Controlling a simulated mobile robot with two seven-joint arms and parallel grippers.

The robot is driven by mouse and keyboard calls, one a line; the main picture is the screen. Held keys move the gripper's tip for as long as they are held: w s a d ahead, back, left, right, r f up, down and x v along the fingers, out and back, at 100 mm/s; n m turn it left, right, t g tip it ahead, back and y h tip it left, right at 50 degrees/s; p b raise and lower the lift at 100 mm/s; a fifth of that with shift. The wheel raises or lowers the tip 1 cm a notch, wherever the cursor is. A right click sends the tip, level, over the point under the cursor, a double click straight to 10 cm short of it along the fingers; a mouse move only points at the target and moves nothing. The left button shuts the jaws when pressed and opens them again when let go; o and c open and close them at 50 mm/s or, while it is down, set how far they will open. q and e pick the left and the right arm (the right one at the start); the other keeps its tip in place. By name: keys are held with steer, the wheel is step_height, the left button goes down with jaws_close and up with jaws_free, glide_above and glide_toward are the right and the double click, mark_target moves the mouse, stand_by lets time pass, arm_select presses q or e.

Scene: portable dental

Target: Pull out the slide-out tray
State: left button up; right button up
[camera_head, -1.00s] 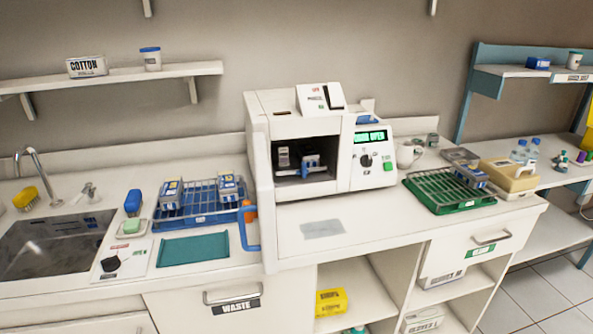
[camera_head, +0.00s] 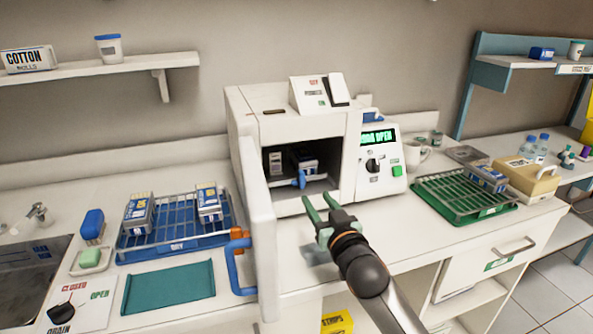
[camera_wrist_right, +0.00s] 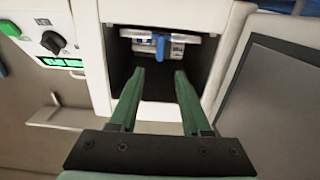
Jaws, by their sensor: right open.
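The white sterilizer (camera_head: 290,128) stands on the counter with its door (camera_head: 262,240) swung open to the left. Inside its dark chamber is the slide-out tray (camera_head: 315,184), bearing boxes (camera_head: 302,160), with a blue handle (camera_head: 301,179) at its front. The blue handle also shows in the right wrist view (camera_wrist_right: 160,46). My right gripper (camera_head: 319,202) is open and empty in front of the chamber mouth, its green fingers pointing at the tray. In the right wrist view, the fingers (camera_wrist_right: 158,75) lie either side of the handle's line, apart from it. My left gripper is not seen.
A blue rack (camera_head: 178,246) with boxes and a teal mat (camera_head: 168,288) lie left of the door. A green rack (camera_head: 490,212) and a beige box (camera_head: 530,178) are on the right. The door's blue lever (camera_head: 233,265) juts out over the counter.

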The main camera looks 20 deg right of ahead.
mark_target(303, 178)
steer(key=w, duration=1.1)
steer(key=shift+w+a+b, duration=0.25)
steer(key=shift+w+b, duration=0.05)
steer(key=shift+w, duration=0.1)
jaws_close()
stand_by(1.1)
